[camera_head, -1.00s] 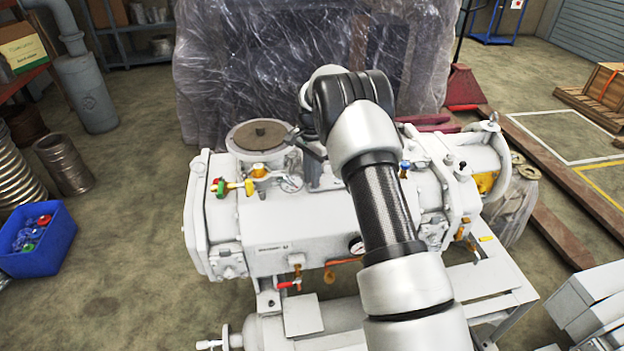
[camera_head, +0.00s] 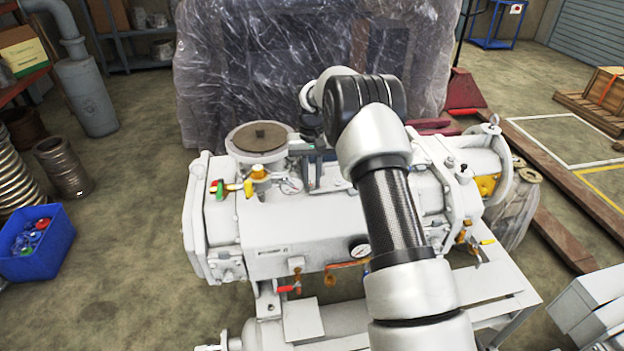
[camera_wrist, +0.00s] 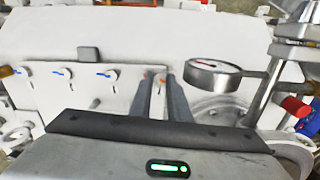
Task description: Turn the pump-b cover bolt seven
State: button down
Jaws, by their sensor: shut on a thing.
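The white pump (camera_head: 300,225) stands on a frame in the middle of the head view. My gripper (camera_head: 314,186) is over its top, just right of the round flange (camera_head: 258,138). In the wrist view my gripper (camera_wrist: 159,78) points at the white casing (camera_wrist: 215,35), its two dark fingers close together. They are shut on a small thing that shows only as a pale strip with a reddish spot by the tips. I cannot tell whether it is a bolt. No numbered cover bolt can be made out, and my arm hides part of the pump's right half.
In the wrist view a round gauge (camera_wrist: 213,75) is close right of the fingers, beside piping and a red fitting (camera_wrist: 296,106). Several blue-marked fittings (camera_wrist: 62,72) line the left.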

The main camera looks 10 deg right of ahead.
jog(key=n, duration=0.6)
jog(key=shift+f, duration=0.1)
jog(key=n, duration=0.6)
jog(key=shift+s+n, duration=0.15)
jog(key=shift+n, duration=0.25)
jog(key=n, duration=0.6)
jog(key=shift+f+p, duration=0.1)
jog(key=shift+p, duration=0.3)
jog(key=n, duration=0.5)
jog(key=shift+s+f+n, duration=0.1)
jog(key=shift+n, duration=0.3)
jog(key=c, duration=1.7)
grip_release()
jog(key=shift+o, duration=0.2)
jog(key=shift+w+p, duration=0.2)
jog(key=shift+p, duration=0.1)
jog(key=shift+r, duration=0.2)
